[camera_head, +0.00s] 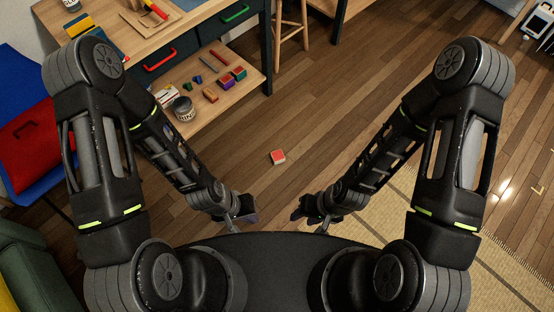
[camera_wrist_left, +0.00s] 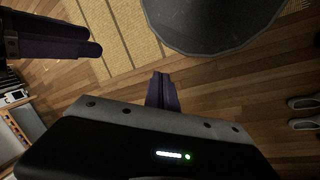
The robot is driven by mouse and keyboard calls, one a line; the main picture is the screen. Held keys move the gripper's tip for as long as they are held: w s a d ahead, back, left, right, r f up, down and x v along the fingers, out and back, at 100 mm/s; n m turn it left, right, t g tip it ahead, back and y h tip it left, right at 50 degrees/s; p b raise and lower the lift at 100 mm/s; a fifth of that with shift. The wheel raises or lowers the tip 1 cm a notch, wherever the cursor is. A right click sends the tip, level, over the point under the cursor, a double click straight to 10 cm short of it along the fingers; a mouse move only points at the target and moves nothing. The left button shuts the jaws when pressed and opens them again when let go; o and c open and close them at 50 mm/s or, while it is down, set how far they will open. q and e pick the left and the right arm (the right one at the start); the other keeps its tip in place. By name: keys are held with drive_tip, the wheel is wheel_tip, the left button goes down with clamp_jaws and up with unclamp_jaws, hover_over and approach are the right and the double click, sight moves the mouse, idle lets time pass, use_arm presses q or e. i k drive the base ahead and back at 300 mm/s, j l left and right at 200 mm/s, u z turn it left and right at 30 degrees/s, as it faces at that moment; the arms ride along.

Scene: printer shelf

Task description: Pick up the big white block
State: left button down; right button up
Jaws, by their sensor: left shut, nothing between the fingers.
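I cannot make out a plainly white big block in either view. A small red and white block (camera_head: 277,157) lies on the wooden floor ahead of me. A pale box with red marks (camera_head: 167,96) sits on the low shelf at the left. My left gripper (camera_head: 246,212) hangs low in front of my base, apart from both things. Its fingers (camera_wrist_left: 162,90) are together and empty in the left wrist view. My right gripper (camera_head: 308,212) is opposite it. Its dark fingers also show at the upper left of the wrist view (camera_wrist_left: 65,38), their gap unclear.
The low wooden shelf (camera_head: 237,99) holds a can (camera_head: 183,108) and several coloured blocks (camera_head: 226,84). Drawers with red and green handles are above it. A stool (camera_head: 290,25) stands at the back. A woven mat (camera_head: 405,235) lies at the right.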

sight(278, 157)
drive_tip(key=i+l, duration=0.3)
drive_tip(key=i+l+u, duration=0.1)
drive_tip(key=i+l, duration=0.15)
drive_tip(key=l, duration=0.2)
drive_tip(key=i+l, duration=0.25)
drive_tip(key=l, duration=0.2)
drive_tip(key=i+l+u, duration=0.1)
drive_tip(key=i+l, duration=0.45)
drive_tip(key=l, duration=0.25)
drive_tip(key=u, duration=0.05)
